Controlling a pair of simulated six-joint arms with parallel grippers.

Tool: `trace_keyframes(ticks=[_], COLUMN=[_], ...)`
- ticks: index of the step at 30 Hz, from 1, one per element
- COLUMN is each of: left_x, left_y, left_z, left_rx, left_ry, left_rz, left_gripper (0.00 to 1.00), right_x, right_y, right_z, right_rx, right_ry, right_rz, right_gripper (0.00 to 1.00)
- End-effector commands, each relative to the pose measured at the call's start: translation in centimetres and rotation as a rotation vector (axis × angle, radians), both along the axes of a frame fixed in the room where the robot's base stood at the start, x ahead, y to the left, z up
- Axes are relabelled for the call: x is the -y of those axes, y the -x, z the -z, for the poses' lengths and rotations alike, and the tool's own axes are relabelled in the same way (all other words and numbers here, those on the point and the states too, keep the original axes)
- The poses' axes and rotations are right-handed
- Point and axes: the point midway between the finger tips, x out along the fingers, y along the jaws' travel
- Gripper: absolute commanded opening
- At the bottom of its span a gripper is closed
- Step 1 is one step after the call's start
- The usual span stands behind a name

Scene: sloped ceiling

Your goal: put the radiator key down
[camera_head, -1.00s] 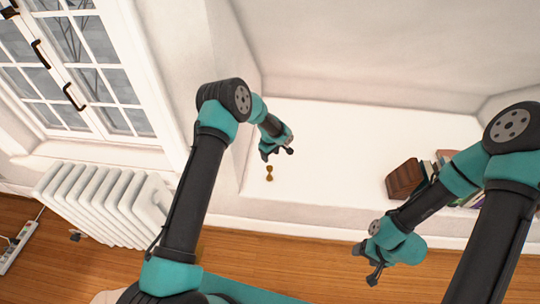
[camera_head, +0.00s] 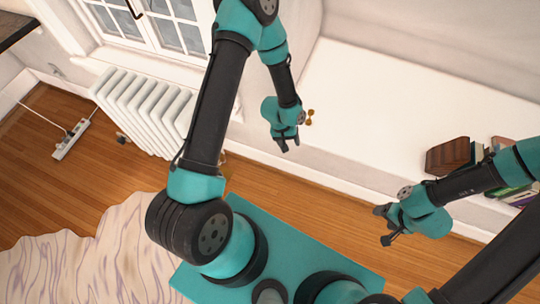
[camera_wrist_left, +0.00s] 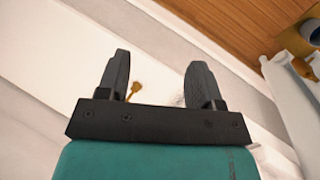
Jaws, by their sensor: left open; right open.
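The radiator key (camera_head: 310,117) is a small brass-coloured piece lying on the white ledge (camera_head: 400,110), near its left end. In the left wrist view the key (camera_wrist_left: 135,88) shows partly behind one finger. My left gripper (camera_head: 287,146) is open and empty, just in front of the ledge and apart from the key. Its two spread fingers also show in the left wrist view (camera_wrist_left: 158,85). My right gripper (camera_head: 383,226) is open and empty over the floor, in front of the ledge.
A white radiator (camera_head: 145,108) stands under the window at the left. Books (camera_head: 448,157) stand at the right of the ledge. A power strip (camera_head: 71,139) and a pale rug (camera_head: 85,250) lie on the wooden floor. The middle of the ledge is clear.

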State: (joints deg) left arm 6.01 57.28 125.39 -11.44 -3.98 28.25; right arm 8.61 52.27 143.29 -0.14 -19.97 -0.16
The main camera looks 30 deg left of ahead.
Motion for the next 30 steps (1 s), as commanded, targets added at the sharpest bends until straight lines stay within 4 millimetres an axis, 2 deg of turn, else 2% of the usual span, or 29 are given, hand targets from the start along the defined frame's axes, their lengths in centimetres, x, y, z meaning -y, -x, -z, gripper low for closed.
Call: trace_keyframes(ticks=[1, 3, 6, 9, 13, 30], left_x=[-0.4, -0.8, -1.5, -1.9, -2.1, -2.1], left_y=[2.4, 5.2, 8.5, 10.5, 11.4, 11.4], left_z=[-0.6, -1.5, -2.5, -3.3, -3.6, -3.6], left_rx=[0.020, 0.056, 0.098, 0.125, 0.138, 0.137], left_ry=[0.004, 0.002, -0.012, -0.027, -0.035, -0.035], left_rz=[0.035, 0.089, 0.153, 0.197, 0.220, 0.220], left_gripper=[0.60, 0.60, 0.60, 0.60, 0.60, 0.60], right_x=[0.0, 0.0, 0.0, 0.0, 0.0, 0.0], right_y=[0.0, 0.0, 0.0, 0.0, 0.0, 0.0], right_z=[0.0, 0.0, 0.0, 0.0, 0.0, 0.0], right_rx=[0.000, 0.000, 0.000, 0.000, 0.000, 0.000], right_ry=[0.000, 0.000, 0.000, 0.000, 0.000, 0.000], right_rz=[0.000, 0.000, 0.000, 0.000, 0.000, 0.000], right_gripper=[0.65, 0.65, 0.65, 0.65, 0.65, 0.65])
